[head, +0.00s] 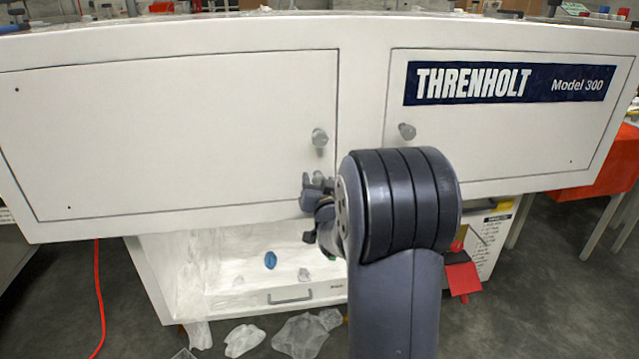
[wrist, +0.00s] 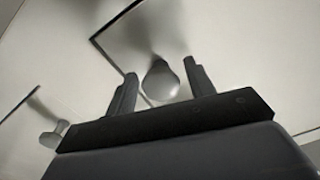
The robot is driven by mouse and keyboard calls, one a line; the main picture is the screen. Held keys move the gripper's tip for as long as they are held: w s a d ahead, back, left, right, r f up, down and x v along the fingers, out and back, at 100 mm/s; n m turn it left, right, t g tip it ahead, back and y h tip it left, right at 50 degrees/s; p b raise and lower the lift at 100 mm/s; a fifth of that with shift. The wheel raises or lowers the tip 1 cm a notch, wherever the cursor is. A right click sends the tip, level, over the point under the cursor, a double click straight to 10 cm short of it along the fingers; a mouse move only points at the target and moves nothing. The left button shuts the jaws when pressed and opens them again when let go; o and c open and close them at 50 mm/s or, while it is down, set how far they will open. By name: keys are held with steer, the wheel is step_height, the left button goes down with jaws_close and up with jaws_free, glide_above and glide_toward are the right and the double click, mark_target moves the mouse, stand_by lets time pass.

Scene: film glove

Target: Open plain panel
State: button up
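The plain panel (head: 180,130) is the white left door of the cabinet and looks closed, with a round grey knob (head: 319,137) near its right edge. My gripper (head: 317,183) is just below that knob in the head view, partly hidden by my wrist. In the wrist view my gripper (wrist: 160,70) is open, its two dark fingers apart. A knob (wrist: 160,82), apparently the plain panel's, shows between them. I cannot tell how deep it sits between the fingers, and no grip shows.
The right panel (head: 500,135) bears a dark blue THRENHOLT label and its own knob (head: 407,131), which also shows in the wrist view (wrist: 52,136). Below is an open white bay with a drawer (head: 290,296). Clear plastic (head: 305,333) and a red hose (head: 99,300) lie on the floor.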

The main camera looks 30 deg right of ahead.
jaws_close()
stand_by(0.3)
